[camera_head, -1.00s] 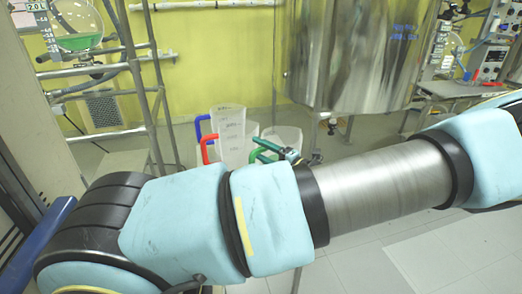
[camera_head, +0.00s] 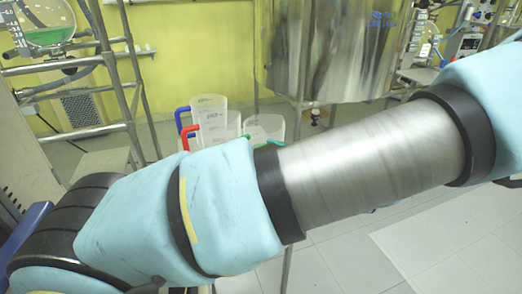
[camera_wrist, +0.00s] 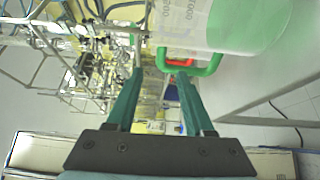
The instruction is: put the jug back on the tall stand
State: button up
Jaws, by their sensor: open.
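Several translucent jugs stand close together in the head view: a blue-handled jug (camera_head: 209,104), a red-handled jug (camera_head: 232,126) and a green-handled jug (camera_head: 268,124). My arm hides their lower parts and what they stand on. In the wrist view, the green-handled jug (camera_wrist: 235,22) is large at the top right. Its green handle lies just beyond the right fingertip; contact cannot be told. A red handle shows behind it. My gripper (camera_wrist: 158,76) is open, with nothing visible between its teal fingers. It is hidden in the head view. I cannot identify the tall stand.
A large steel vessel (camera_head: 328,50) hangs behind and right of the jugs. A metal pipe frame (camera_head: 118,80) with a glass flask of green liquid (camera_head: 50,36) stands at the left. Tiled floor (camera_head: 330,262) is open at the lower right.

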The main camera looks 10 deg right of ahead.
jog(key=s+a+f+n+g+h, duration=0.1)
jog(key=a+f+n+g, duration=0.1)
jog(key=a+n+g, duration=0.7)
jog(key=s+a+f+n+g+h, duration=0.2)
jog(key=a+n+g, duration=0.4)
jog(key=n, duration=0.5)
jog(key=a+r+n+t+h, duration=0.1)
jog(key=a+r+n+h, duration=0.3)
jog(key=n, duration=0.8)
jog(key=a+r+n+t+h, duration=0.1)
jog(key=a+r+n+h, duration=0.3)
jog(key=n, duration=0.9)
jog(key=shift+w+r+t+h, duration=0.3)
jog(key=shift+w+r, duration=0.05)
jog(key=shift+w, duration=0.05)
